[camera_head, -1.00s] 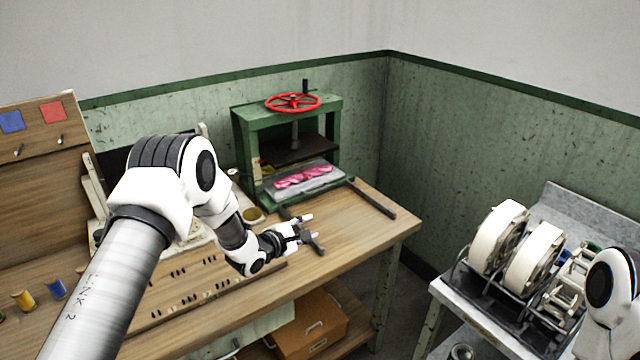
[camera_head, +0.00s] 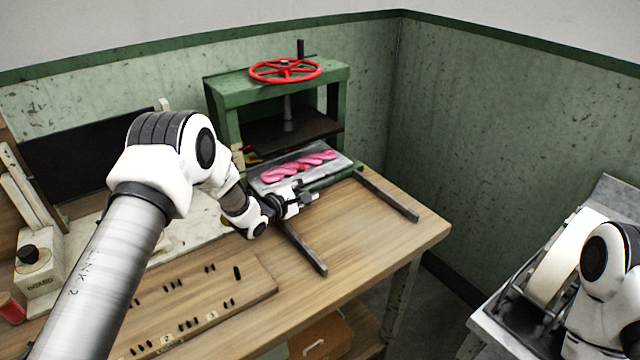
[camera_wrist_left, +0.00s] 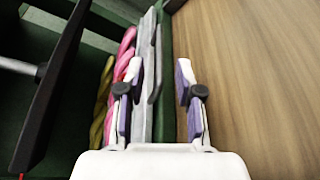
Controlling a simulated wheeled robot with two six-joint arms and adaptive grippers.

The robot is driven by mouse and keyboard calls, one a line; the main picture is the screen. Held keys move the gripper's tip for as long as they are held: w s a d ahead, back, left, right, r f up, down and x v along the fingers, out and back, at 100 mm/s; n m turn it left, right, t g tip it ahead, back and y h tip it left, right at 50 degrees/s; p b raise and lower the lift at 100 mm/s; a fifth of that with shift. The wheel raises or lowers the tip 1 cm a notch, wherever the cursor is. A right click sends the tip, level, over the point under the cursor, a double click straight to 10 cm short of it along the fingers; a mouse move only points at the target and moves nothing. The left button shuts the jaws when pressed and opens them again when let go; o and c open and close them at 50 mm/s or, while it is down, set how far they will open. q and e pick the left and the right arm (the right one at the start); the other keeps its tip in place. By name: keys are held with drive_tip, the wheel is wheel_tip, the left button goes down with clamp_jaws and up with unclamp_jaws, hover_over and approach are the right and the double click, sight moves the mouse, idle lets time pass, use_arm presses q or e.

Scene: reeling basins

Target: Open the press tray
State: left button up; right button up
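The green press (camera_head: 226,97) stands at the back of the wooden bench. Its grey press tray (camera_head: 341,167) holds pink twisted skeins (camera_head: 297,166) and sits low in the frame, under the dark plate (camera_head: 290,134). My left gripper (camera_head: 306,195) is at the tray's front edge, partly covering it. In the left wrist view the fingers (camera_wrist_left: 160,92) are open and apart. The tray's grey front edge (camera_wrist_left: 146,75) and a short grey bar lie between them, nearer the left finger; contact is unclear. My right arm shows at the right edge, but its gripper is out of view.
Two dark rails (camera_head: 303,248) (camera_head: 387,195) run forward from the press over the bench (camera_head: 370,245), with clear wood between them. A red handwheel (camera_head: 285,70) tops the press. A slotted wooden board (camera_head: 200,300) lies at front left. A reel machine (camera_head: 560,260) stands at right.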

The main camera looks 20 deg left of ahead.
sight(321, 183)
use_arm(q)
drive_tip(key=x, duration=0.6)
drive_tip(key=shift+d, duration=0.15)
drive_tip(key=shift+s+r, duration=0.1)
drive_tip(key=shift+r, duration=0.1)
clamp_jaws()
